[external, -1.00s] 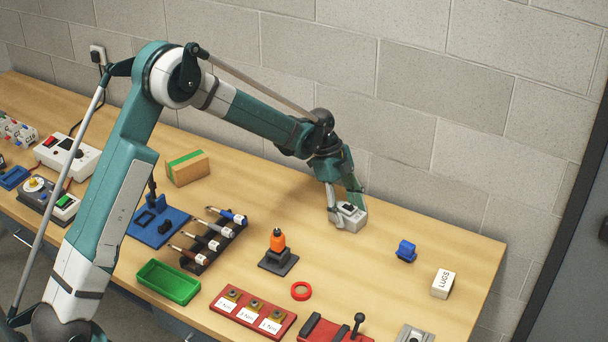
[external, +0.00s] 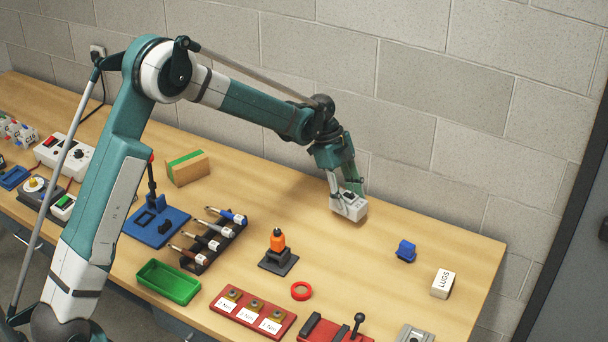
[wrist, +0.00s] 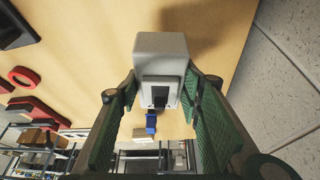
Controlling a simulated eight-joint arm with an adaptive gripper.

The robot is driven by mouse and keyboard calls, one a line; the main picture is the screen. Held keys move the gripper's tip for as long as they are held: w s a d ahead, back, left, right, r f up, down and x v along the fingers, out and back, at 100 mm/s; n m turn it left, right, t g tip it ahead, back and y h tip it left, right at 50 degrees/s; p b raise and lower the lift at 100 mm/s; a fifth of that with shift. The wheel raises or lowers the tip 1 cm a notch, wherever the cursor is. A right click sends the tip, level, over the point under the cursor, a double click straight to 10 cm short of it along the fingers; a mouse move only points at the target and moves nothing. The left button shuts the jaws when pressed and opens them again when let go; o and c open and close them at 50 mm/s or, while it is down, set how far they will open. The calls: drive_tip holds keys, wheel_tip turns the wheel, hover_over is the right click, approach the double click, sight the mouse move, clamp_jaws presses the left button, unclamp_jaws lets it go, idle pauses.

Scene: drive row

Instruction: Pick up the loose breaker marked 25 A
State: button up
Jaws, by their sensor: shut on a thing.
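The breaker (external: 347,207) is a pale grey block with a black toggle, near the back of the bench by the wall. Its marking cannot be read in either view. My gripper (external: 347,194) is shut on it from above. In the wrist view the breaker (wrist: 162,62) sits between the two green fingers of my gripper (wrist: 160,95), with its dark toggle facing the camera. It appears slightly raised from the bench.
A blue clip-like part (external: 406,250) and a white box marked LUGS (external: 443,284) stand to the right. The block wall (external: 420,140) rises close behind.

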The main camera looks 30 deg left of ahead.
sight(352, 194)
drive_tip(key=shift+r, duration=2.7)
